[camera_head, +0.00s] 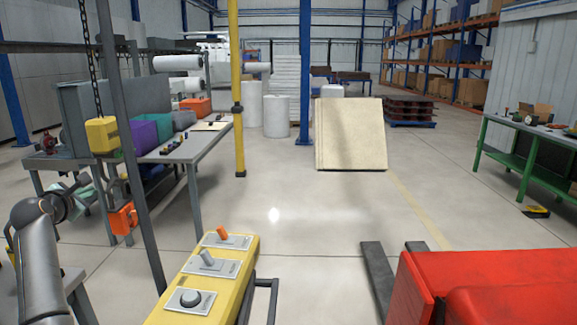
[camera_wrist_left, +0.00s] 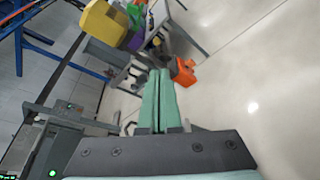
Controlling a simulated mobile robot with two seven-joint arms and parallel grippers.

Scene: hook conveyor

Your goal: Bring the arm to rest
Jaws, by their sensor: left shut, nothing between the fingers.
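My left arm (camera_head: 38,250) comes in from the lower left in the head view. Its gripper (camera_head: 86,195) is beside the left workbench, partly lost among grey parts there. In the left wrist view the two green fingers of my left gripper (camera_wrist_left: 160,98) lie together, shut with nothing between them. They point toward an orange object (camera_wrist_left: 185,72), which looks apart from them. This orange object (camera_head: 123,218) hangs low near the bench in the head view. My right gripper is not in view.
A yellow block (camera_head: 102,135) hangs on a chain beside a dark slanted post (camera_head: 130,140). A workbench (camera_head: 195,150) stands behind. A yellow control panel (camera_head: 205,285) is at front centre, a red object (camera_head: 485,285) at front right. The middle floor is clear.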

